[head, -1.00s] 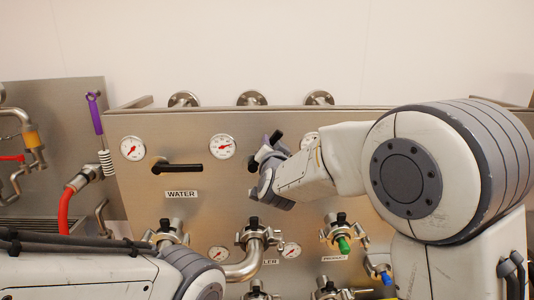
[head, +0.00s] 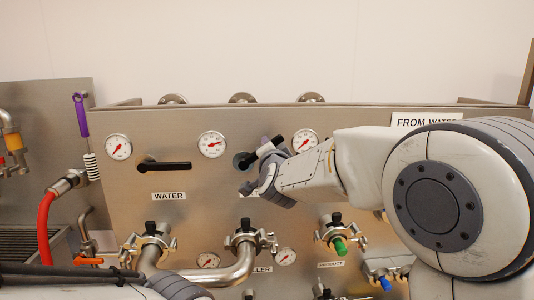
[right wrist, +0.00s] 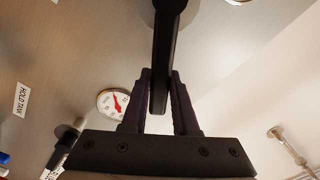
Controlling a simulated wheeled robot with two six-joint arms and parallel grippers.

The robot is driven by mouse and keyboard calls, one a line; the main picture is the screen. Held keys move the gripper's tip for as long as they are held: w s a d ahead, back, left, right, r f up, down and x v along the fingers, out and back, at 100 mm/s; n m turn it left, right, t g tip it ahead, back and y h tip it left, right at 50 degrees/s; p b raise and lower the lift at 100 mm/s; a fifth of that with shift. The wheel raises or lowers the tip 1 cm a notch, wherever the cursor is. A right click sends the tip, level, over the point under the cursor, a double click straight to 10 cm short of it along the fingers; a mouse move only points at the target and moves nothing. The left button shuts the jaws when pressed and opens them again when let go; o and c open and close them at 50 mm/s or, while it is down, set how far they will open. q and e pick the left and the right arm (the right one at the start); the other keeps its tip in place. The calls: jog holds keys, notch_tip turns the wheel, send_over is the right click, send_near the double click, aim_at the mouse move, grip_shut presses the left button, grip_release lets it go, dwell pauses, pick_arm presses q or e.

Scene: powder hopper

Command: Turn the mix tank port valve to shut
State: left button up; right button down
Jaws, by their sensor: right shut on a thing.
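A black lever valve handle (head: 267,149) sits on the steel panel, slanting up to the right from its round hub (head: 241,160). My right gripper (head: 271,158) is at this handle. In the right wrist view the black handle (right wrist: 167,45) runs down between the two dark fingers of my right gripper (right wrist: 159,100), which are shut on it. The label below this handle is mostly hidden by the gripper, so its name cannot be read. My left gripper is out of view; only part of my left arm shows at the lower left.
A horizontal black handle (head: 164,165) sits above the WATER label (head: 169,196) to the left. Gauges (head: 211,144) flank the held valve. Clamped pipe ports (head: 247,240) stick out below. A HOLD TANK label (right wrist: 20,100) shows in the right wrist view. A red hose (head: 46,225) hangs at left.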

jog(key=f+m+b, duration=0.1)
jog(key=b, duration=0.1)
jog(key=d+f+m+b, duration=0.1)
jog(key=m+b, duration=0.1)
jog(key=b, duration=0.1)
jog(key=shift+f, duration=0.2)
jog(key=f+m+b, duration=0.1)
jog(key=b, duration=0.1)
jog(key=f+m+b, duration=0.1)
jog(key=m+b, duration=0.1)
jog(key=b, duration=0.1)
jog(key=shift+d+f+b, duration=0.2)
jog(key=shift+f+b, duration=0.15)
jog(key=shift+f, duration=0.05)
jog(key=c, duration=1)
grip_release()
jog(key=shift+r+m, duration=0.1)
jog(key=shift+m, duration=0.3)
jog(key=shift+c, duration=0.2)
jog(key=o, duration=0.4)
jog(key=shift+r, duration=0.2)
